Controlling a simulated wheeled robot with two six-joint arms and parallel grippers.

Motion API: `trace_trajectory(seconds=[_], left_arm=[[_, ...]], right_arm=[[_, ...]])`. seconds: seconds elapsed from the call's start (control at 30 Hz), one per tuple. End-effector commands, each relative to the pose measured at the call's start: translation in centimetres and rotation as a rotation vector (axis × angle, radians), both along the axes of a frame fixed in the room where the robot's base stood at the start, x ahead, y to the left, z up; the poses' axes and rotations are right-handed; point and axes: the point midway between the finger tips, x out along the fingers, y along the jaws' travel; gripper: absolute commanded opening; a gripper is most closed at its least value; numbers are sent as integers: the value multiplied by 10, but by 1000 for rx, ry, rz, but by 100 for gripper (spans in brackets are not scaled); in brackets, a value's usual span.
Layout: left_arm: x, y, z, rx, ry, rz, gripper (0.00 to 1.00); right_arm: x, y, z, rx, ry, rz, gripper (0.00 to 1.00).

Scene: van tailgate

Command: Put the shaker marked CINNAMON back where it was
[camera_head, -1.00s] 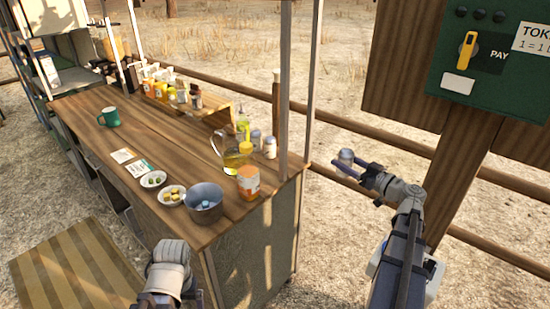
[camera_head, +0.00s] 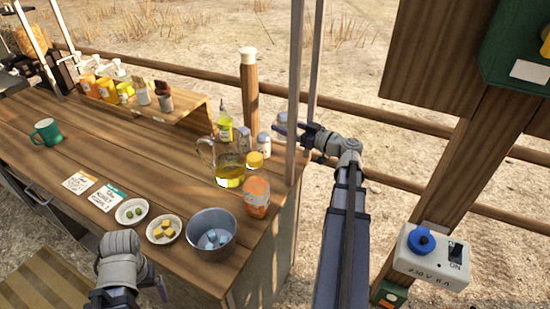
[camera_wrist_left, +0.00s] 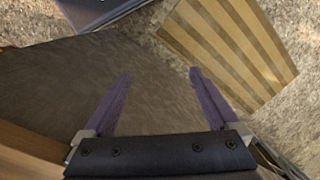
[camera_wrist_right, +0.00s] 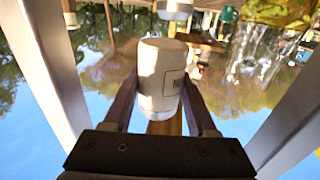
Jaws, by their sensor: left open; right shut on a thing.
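My right gripper (camera_head: 290,131) is shut on a white shaker with a grey lid (camera_head: 281,119), beside the metal post at the worktop's far right corner. In the right wrist view the held shaker (camera_wrist_right: 160,75) sits between the fingers; its dark label lettering is partly turned away and I cannot read it surely. Two similar shakers, one (camera_head: 263,144) and another (camera_head: 245,138), stand on the worktop behind the glass jug; their labels are not readable. My left gripper (camera_wrist_left: 160,75) is open and empty, low at the worktop's front edge.
The wooden worktop (camera_head: 100,150) carries a jug of oil (camera_head: 230,170), an orange-labelled jar (camera_head: 256,197), a metal pot (camera_head: 211,250), two small bowls, cards and a green mug (camera_head: 46,132). A bottle (camera_head: 225,125) stands near the shakers. The metal post (camera_head: 296,90) rises close to my right gripper.

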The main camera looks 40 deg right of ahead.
Motion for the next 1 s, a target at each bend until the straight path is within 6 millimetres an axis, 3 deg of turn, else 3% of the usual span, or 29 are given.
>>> trace_trajectory(seconds=[0.23, 0.6, 0.83, 1.0], left_arm=[[0, 0, -11, 0, 0, 0, 93], [0, 0, -63, 0, 0, 0, 93], [0, 0, -64, 0, 0, 0, 93], [0, 0, -79, 0, 0, 0, 93]], right_arm=[[0, 0, -11, 0, 0, 0, 0], [0, 0, -63, 0, 0, 0, 0], [0, 0, -64, 0, 0, 0, 0], [0, 0, -79, 0, 0, 0, 0]])
